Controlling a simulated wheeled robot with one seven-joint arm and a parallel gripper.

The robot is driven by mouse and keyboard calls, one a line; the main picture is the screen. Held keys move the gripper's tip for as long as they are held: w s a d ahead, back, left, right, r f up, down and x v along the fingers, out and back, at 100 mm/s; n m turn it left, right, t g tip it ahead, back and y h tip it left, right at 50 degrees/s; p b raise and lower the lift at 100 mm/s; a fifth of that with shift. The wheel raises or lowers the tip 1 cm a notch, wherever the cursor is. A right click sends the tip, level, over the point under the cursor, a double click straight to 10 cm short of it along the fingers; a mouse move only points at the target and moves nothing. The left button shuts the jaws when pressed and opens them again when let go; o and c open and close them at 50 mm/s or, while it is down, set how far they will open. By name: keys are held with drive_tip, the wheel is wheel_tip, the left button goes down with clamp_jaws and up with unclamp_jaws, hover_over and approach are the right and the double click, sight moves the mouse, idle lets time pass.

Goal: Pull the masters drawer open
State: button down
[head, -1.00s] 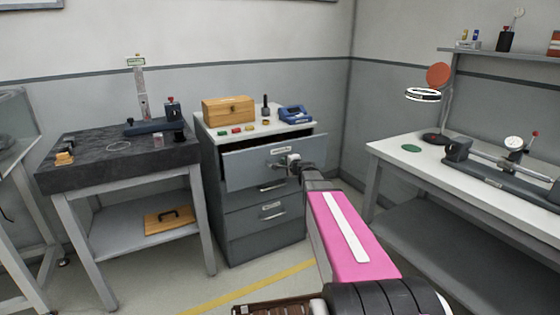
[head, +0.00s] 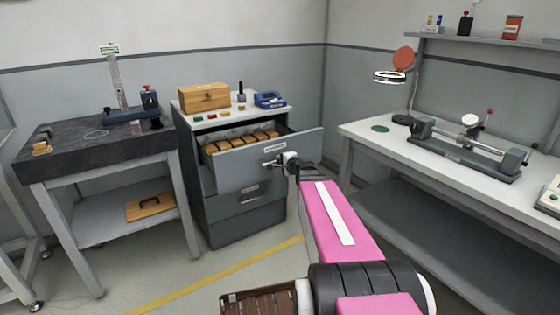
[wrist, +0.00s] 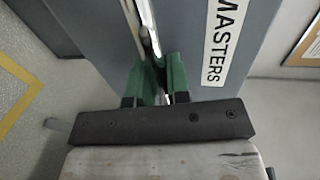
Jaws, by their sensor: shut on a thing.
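The masters drawer (head: 245,162) is the top drawer of a grey cabinet (head: 248,227). It stands well open, with several tan wooden items (head: 240,143) showing inside. In the wrist view its front carries a label (wrist: 224,40) reading MASTERS. My gripper (head: 282,163) is at the drawer's front. In the wrist view its green fingers (wrist: 161,78) are shut on the metal drawer handle (wrist: 148,30). Part of the handle is hidden between the fingers.
A wooden box (head: 204,97), small coloured blocks and a blue device (head: 270,99) stand on the cabinet top. A dark stone table (head: 95,150) is at the left, a white bench (head: 400,140) at the right. Clear floor with a yellow line (head: 215,275) lies in front.

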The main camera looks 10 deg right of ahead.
drive_tip(key=c, duration=1.1)
unclamp_jaws()
drive_tip(key=v, duration=1.1)
drive_tip(key=shift+w+f, duration=0.1)
